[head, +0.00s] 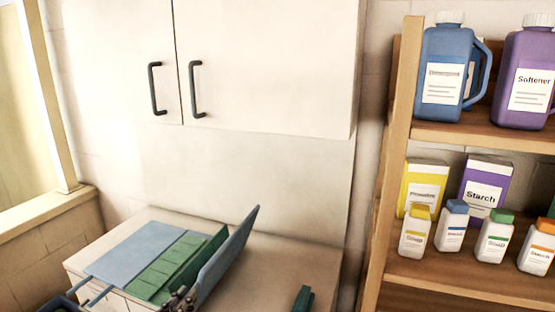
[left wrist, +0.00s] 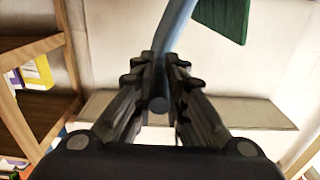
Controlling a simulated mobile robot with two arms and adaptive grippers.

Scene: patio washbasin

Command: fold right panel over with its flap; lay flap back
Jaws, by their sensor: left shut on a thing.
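A folding piece lies on the pale counter, with a flat blue left panel (head: 130,250) and a green ribbed middle (head: 165,268). A darker green part (head: 212,250) stands tilted beside the blue right panel (head: 230,255), which is raised steeply and leans right. I cannot tell which part is the flap. My left gripper (head: 180,300) is at the near edge of the raised panel. In the left wrist view its fingers (left wrist: 160,80) are shut on a blue edge (left wrist: 172,30), with a green piece (left wrist: 222,18) beside it. My right gripper is not in view.
The counter (head: 265,265) is bare to the right, except for a small dark green block (head: 303,298). A white cabinet (head: 260,60) hangs above. A wooden shelf (head: 440,132) with bottles and boxes stands at right. A dark blue object (head: 60,305) is cut off at lower left.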

